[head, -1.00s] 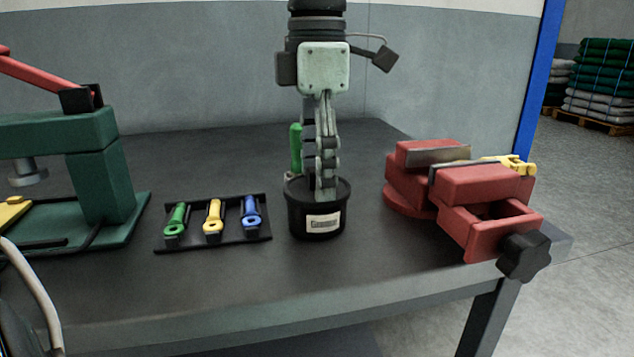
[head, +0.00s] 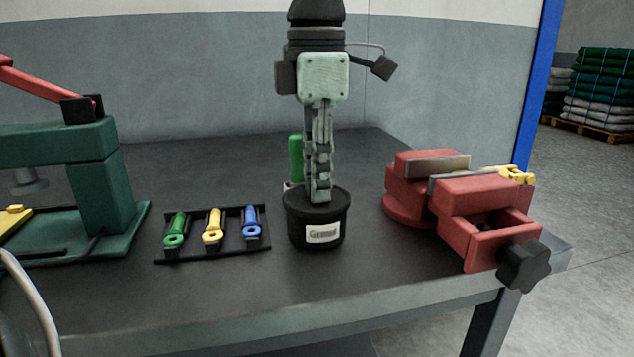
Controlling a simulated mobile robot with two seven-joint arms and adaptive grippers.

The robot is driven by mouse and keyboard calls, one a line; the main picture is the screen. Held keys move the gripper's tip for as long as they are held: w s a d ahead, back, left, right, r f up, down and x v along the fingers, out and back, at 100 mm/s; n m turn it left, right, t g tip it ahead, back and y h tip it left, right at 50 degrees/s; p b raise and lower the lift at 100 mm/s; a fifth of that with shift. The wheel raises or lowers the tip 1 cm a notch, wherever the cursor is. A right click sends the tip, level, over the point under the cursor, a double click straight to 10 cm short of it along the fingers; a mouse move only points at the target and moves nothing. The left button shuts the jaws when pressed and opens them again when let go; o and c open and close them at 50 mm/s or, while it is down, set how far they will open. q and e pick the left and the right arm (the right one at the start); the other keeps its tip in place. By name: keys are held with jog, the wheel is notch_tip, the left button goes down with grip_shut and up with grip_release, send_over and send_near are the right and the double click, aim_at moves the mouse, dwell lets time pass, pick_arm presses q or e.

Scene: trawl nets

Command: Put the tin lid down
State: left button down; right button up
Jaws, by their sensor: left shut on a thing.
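A black round tin (head: 323,234) with a white label stands upright on the workbench, at the middle of the head view. The black tin lid (head: 338,199) is at the tin's top and looks level. My left gripper (head: 320,199) points straight down from above, its fingertips at the lid's middle. It is shut on the lid. The fingers hide the part they grip, and I cannot tell whether the lid is fully seated on the rim. My right gripper is not in view.
A green-handled thing (head: 296,160) stands just behind the tin. A tray (head: 262,238) with green, yellow and blue tools lies to the left. A green press (head: 98,195) stands further left, and a red vise (head: 470,200) to the right. The workbench's (head: 200,300) front is clear.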

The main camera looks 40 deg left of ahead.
aim_at(307, 191)
pick_arm(q)
notch_tip(307, 191, up, 8)
jog(key=shift+a+r+p, duration=0.1)
jog(key=shift+r+p, duration=0.05)
jog(key=shift+p, duration=0.35)
jog(key=a+f+n+b, duration=0.2)
jog(key=a+f+n, duration=0.1)
jog(key=a+n, duration=1.8)
jog(key=shift+n, duration=0.7)
jog(key=f, duration=0.6)
jog(key=shift+s, duration=0.35)
jog(key=shift+d+f, duration=0.1)
jog(key=shift+f, duration=0.05)
notch_tip(307, 191, down, 3)
jog(key=shift+f, duration=0.35)
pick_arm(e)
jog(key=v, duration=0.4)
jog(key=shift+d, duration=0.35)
pick_arm(q)
jog(key=shift+b, duration=0.3)
